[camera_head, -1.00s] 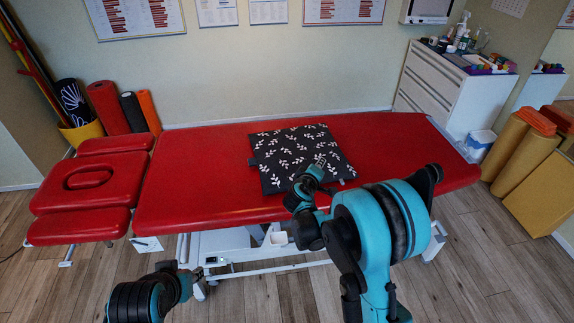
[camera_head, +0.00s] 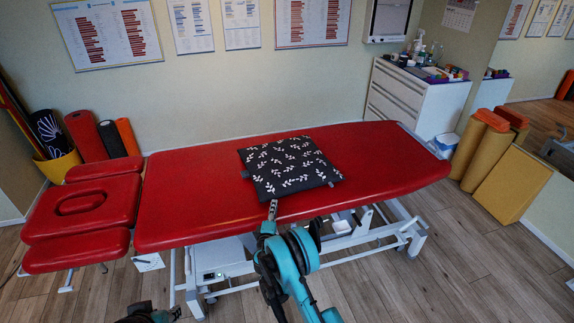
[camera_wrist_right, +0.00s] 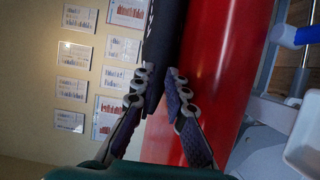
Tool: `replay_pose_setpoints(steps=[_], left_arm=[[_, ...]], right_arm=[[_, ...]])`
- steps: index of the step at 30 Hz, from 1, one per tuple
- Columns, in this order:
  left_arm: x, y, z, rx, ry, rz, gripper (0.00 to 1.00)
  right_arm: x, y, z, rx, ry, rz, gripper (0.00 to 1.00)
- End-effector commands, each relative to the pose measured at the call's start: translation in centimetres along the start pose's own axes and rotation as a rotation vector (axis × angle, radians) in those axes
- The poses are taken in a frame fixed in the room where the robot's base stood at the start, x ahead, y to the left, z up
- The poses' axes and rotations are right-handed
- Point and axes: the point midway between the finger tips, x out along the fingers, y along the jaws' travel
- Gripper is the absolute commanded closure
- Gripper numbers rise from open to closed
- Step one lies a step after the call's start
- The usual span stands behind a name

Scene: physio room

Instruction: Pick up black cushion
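The black cushion (camera_head: 290,167) with white leaf prints lies flat on the red treatment table (camera_head: 190,200), right of its middle. My right gripper (camera_head: 272,208) is at the cushion's near edge, coming from the front of the table. In the right wrist view the gripper's fingers (camera_wrist_right: 163,88) are close together with a narrow gap, and the dark cushion (camera_wrist_right: 166,40) shows edge-on at their tips. Whether they press on the cushion cannot be told.
A white drawer cabinet (camera_head: 400,98) with bottles stands behind the table at the right. Yellow rolls and blocks (camera_head: 510,185) stand at the far right. Coloured rolls (camera_head: 85,135) and a yellow bin (camera_head: 60,166) stand at the left. The table around the cushion is clear.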

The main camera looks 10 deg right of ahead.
Motion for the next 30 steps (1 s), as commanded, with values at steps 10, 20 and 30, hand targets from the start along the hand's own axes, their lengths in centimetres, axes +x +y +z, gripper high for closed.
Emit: replay_pose_setpoints(steps=[10, 20, 30], left_arm=[[1.8, 0.0, 1.3, 0.000, 0.000, 0.000, 0.67], [1.7, 0.0, 1.2, 0.000, 0.000, 0.000, 0.67], [1.7, 0.0, 1.3, 0.000, 0.000, 0.000, 0.67]], right_arm=[[4.3, -0.1, 0.6, 0.001, -0.002, -0.001, 0.87], [4.4, 0.0, 0.5, 0.001, -0.001, -0.001, 1.00], [4.4, 0.1, 0.5, 0.000, -0.001, -0.001, 1.00]])
